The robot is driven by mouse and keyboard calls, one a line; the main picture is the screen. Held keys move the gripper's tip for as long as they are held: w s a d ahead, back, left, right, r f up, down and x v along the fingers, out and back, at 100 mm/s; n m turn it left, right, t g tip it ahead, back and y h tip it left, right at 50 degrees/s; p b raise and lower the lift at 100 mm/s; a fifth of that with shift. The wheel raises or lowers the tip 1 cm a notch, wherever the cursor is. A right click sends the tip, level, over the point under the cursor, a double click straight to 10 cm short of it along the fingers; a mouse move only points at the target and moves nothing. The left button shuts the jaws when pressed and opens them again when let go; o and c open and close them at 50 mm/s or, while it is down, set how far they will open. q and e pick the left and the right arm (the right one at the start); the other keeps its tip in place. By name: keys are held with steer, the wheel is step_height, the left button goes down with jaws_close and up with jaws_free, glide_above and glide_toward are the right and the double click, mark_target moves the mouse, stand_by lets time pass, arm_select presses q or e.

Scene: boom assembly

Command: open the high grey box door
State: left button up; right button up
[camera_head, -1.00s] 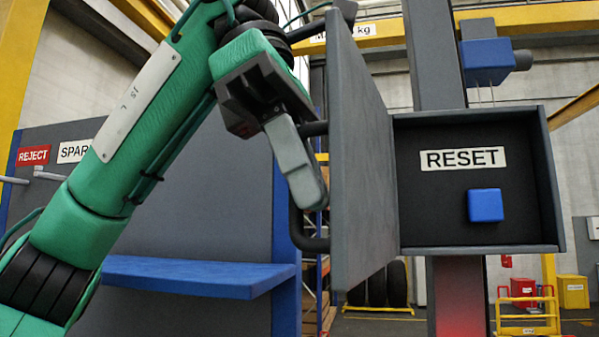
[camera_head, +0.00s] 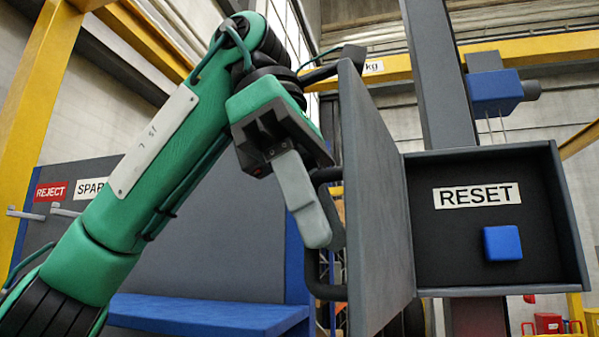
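The high grey box (camera_head: 572,215) is open at the front. It shows a dark inside with a RESET label and a blue button (camera_head: 502,243). Its grey door (camera_head: 375,210) stands swung out on the box's left side, seen at a steep angle. A dark bar handle (camera_head: 322,290) is on the door's left face. My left gripper (camera_head: 322,230) is at this handle, fingers pointing down. The near finger covers part of the bar, and part of the other finger shows behind it. Whether they clamp the bar is hidden. My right gripper is out of view.
A blue shelf (camera_head: 200,315) and a grey panel with REJECT (camera_head: 51,191) and another label are at the left. A grey post (camera_head: 440,80) rises behind the box, with a blue device (camera_head: 493,92) above it. Yellow beams cross the back.

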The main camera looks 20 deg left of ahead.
arm_select(q)
steer(key=v, duration=0.7)
steer(key=shift+s, duration=0.2)
steer(key=shift+w+a, duration=0.1)
stand_by(0.4)
stand_by(0.4)
